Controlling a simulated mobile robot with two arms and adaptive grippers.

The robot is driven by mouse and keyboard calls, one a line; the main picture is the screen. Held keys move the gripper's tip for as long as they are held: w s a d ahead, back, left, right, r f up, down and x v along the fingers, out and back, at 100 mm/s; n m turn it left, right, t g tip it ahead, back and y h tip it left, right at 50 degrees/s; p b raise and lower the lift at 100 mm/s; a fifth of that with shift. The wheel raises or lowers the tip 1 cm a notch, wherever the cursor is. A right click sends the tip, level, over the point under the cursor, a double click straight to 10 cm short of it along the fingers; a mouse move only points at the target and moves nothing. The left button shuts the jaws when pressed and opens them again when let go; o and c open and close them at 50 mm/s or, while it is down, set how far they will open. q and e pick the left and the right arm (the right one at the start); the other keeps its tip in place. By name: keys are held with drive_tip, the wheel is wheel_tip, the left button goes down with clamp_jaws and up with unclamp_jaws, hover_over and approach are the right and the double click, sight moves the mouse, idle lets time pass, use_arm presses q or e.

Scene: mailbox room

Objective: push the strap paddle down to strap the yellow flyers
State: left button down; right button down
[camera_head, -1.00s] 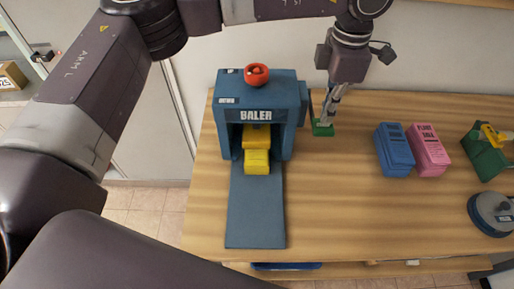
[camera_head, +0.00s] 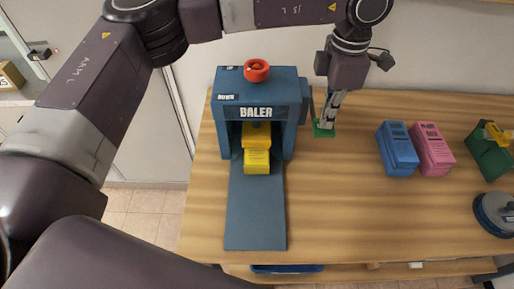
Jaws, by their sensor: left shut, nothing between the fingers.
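The blue baler (camera_head: 256,85) stands on the wooden table, with a red knob (camera_head: 256,70) on top and a flat blue ramp (camera_head: 256,215) in front. The yellow flyers (camera_head: 257,161) lie in its opening and stick out a little at the front. The green strap paddle (camera_head: 324,130) is at the baler's right side, low near the table top. My left gripper (camera_head: 328,121) points down with its fingers shut and empty, right at the paddle; whether they touch cannot be told. My right gripper is not in view.
A blue stack (camera_head: 397,150) and a pink stack (camera_head: 431,150) stand to the right. A green holder with a yellow part (camera_head: 490,155) and a round grey device (camera_head: 495,212) are at the far right. The table (camera_head: 345,215) is clear at the front middle.

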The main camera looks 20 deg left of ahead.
use_arm(q)
drive_tip(key=shift+f, duration=0.4)
drive_tip(key=shift+f+b, duration=0.5)
drive_tip(key=shift+b, duration=0.1)
drive_tip(key=shift+f, duration=0.1)
drive_tip(key=shift+f+b, duration=0.5)
drive_tip(key=shift+b, duration=0.05)
drive_tip(key=shift+f, duration=0.1)
drive_tip(key=shift+w+f+b, duration=0.1)
drive_tip(key=shift+f+b, duration=0.1)
drive_tip(key=shift+b, duration=0.1)
drive_tip(key=shift+r, duration=0.1)
idle(0.4)
